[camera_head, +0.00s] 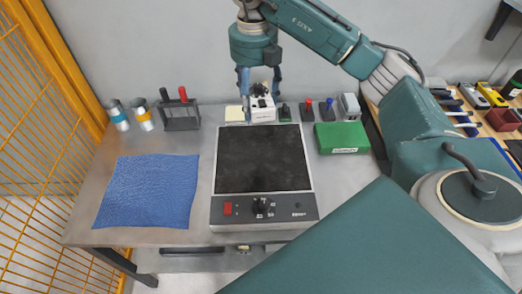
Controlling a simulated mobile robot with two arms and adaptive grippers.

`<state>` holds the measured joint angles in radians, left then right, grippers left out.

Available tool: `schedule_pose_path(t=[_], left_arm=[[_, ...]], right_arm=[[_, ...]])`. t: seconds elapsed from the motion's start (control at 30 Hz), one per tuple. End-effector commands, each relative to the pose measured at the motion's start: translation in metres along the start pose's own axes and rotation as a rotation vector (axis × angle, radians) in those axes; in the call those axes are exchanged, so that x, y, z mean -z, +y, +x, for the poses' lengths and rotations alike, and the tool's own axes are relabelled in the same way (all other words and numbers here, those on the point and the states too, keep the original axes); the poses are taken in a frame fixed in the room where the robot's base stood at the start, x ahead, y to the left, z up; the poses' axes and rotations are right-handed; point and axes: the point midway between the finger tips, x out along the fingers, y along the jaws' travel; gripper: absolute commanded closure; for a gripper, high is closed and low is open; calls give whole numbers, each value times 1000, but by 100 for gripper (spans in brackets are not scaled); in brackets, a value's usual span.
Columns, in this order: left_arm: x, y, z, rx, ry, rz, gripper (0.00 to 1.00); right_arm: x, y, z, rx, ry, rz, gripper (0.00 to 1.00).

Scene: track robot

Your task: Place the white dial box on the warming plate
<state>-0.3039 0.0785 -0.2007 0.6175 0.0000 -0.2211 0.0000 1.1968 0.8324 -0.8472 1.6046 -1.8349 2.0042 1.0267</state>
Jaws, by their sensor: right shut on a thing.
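The white dial box (262,115), with black knobs on top, is between the fingers of my right gripper (260,88), which comes down from above and is shut on it. The box shows just behind the far edge of the warming plate (262,160). I cannot tell whether it touches the table or hangs slightly above it. The warming plate has a bare black top and a grey front panel with a red switch and a knob. My left gripper is not in view.
A blue cloth (148,190) lies left of the plate. A green box (342,137) stands to its right. Small switch boxes (306,111) line the back, beside a pale block (234,114). A rack (180,115) and two bottles (118,114) stand back left.

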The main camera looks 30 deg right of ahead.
Motion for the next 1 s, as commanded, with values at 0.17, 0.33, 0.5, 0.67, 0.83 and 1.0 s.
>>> schedule_pose_path(t=[0.17,0.33,0.5,0.67,0.83,1.0], left_arm=[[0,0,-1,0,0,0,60],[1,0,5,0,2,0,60],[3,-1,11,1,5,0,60],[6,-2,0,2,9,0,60],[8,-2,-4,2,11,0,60],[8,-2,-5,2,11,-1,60]], right_arm=[[-4,-4,3,1,7,137,68],[-2,-3,41,1,14,145,68],[-2,-3,87,0,14,145,68],[-3,-5,122,3,10,146,68],[-4,-4,148,1,7,145,68],[-4,-4,159,1,6,145,68]])
